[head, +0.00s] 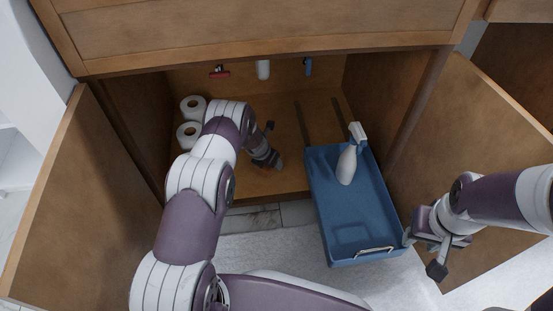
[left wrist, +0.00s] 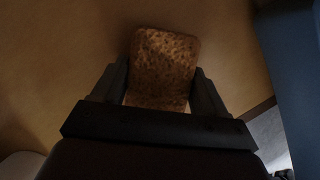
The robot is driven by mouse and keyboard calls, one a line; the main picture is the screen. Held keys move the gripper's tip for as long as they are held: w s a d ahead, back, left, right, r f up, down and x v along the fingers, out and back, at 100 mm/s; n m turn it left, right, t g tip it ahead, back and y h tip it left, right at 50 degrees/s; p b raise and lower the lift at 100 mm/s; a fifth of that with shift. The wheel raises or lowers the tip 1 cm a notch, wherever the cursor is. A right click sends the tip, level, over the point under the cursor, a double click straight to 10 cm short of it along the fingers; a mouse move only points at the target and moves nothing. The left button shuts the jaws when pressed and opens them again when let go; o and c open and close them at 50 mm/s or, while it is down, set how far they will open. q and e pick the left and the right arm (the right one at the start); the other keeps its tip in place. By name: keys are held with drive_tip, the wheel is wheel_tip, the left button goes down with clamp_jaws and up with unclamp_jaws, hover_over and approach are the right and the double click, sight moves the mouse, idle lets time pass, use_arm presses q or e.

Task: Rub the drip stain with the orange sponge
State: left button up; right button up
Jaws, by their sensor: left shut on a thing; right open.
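The orange sponge (left wrist: 163,62) shows in the left wrist view as a dim, speckled brown-orange block between my left gripper's fingers (left wrist: 162,88). In the head view my left gripper (head: 268,160) reaches into the open cabinet, low over the wooden cabinet floor (head: 285,181). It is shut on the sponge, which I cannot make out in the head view. I cannot tell whether the sponge touches the floor. I cannot make out the drip stain in either view. My right gripper (head: 422,254) is open and empty, beside the near right corner of the blue bin.
A blue bin (head: 326,217) holding a white spray bottle (head: 347,164) sits pulled out to the right of my left gripper. Two toilet rolls (head: 192,108) stand at the left. Open doors (head: 85,215) flank the cabinet. Small items (head: 263,69) hang at the back.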

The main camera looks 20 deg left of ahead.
use_arm(q)
drive_tip(key=shift+s+a, duration=0.4)
drive_tip(key=shift+a, duration=0.35)
drive_tip(key=shift+s+a, duration=0.4)
drive_tip(key=shift+a, duration=0.3)
drive_tip(key=shift+s+a, duration=0.4)
drive_tip(key=shift+a, duration=0.35)
wheel_tip(320, 180, up, 6)
drive_tip(key=p, duration=0.5)
drive_tip(key=shift+w, duration=0.1)
wheel_tip(320, 180, up, 3)
drive_tip(key=p, duration=0.3)
